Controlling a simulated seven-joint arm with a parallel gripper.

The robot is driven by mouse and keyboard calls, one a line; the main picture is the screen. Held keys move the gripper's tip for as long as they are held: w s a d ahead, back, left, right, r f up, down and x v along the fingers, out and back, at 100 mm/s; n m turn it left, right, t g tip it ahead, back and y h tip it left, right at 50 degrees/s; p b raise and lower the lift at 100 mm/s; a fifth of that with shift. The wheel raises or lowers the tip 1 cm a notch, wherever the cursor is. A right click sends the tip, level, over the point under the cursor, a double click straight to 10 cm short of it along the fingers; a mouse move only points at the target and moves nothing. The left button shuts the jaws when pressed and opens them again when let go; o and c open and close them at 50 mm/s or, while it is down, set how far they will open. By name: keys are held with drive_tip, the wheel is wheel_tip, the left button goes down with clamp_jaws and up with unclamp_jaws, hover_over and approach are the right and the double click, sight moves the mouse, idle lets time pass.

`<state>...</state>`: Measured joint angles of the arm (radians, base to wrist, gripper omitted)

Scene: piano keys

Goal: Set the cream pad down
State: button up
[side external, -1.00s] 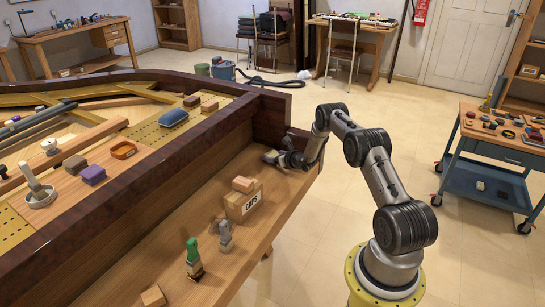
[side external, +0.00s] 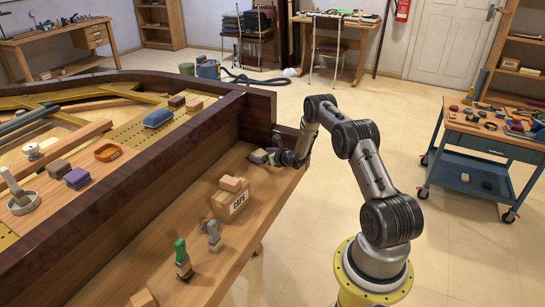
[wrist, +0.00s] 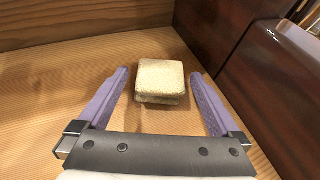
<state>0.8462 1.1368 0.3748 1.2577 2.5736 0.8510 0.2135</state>
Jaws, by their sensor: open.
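The cream pad (wrist: 160,78) rests on the wooden shelf, flat and squarish, with a second pale layer or edge showing beneath its top. In the side external view the pad (side external: 259,156) is small and sits at the far end of the shelf, near the dark case wall. My gripper (wrist: 160,88) is open, with its two purple fingers on either side of the pad. Gaps show between the pad and both fingers. My gripper (side external: 275,157) reaches in low over the shelf from the right in the side external view.
Dark wooden case walls (wrist: 245,55) stand close at the right and behind. On the shelf (side external: 200,150) nearer the camera are a CAPS box (side external: 232,207) with a pinkish block on top, a grey figure-like piece (side external: 213,238), a green-handled brush (side external: 182,258) and a wooden block (side external: 143,298).

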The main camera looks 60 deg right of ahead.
drive_tip(key=v, duration=0.9)
drive_tip(key=shift+s+a+r, duration=0.1)
drive_tip(key=shift+s, duration=0.1)
drive_tip(key=w+a+r+n+t+y, duration=0.1)
drive_tip(key=w+a+r+n+y, duration=0.35)
drive_tip(key=a+r, duration=0.4)
drive_tip(key=w+a+r+n+t+y, duration=0.1)
drive_tip(key=w+a+r+n+y, duration=0.2)
drive_tip(key=a+r+n, duration=0.45)
drive_tip(key=s+a+r+n+g+y, duration=0.3)
drive_tip(key=a+r+n, duration=0.25)
drive_tip(key=a, duration=0.45)
drive_tip(key=s+a+r+n+g+y, duration=0.2)
drive_tip(key=a+r+n, duration=0.3)
drive_tip(key=a, duration=0.4)
drive_tip(key=s+a+r+n+g+h, duration=0.1)
drive_tip(key=s+a+r+n+g, duration=0.15)
drive_tip(key=s+a+n, duration=0.45)
drive_tip(key=s+a+r+n+g+h, duration=0.1)
drive_tip(key=s+a+r+n+g, duration=0.2)
drive_tip(key=s, duration=0.7)
drive_tip(key=s+d+n+t+h, duration=0.1)
drive_tip(key=s+d+n+h, duration=0.3)
drive_tip(key=s+n, duration=0.4)
drive_tip(key=shift+s+t+h, duration=0.35)
drive_tip(key=shift+s+h, duration=0.4)
drive_tip(key=shift+s, duration=1.3)
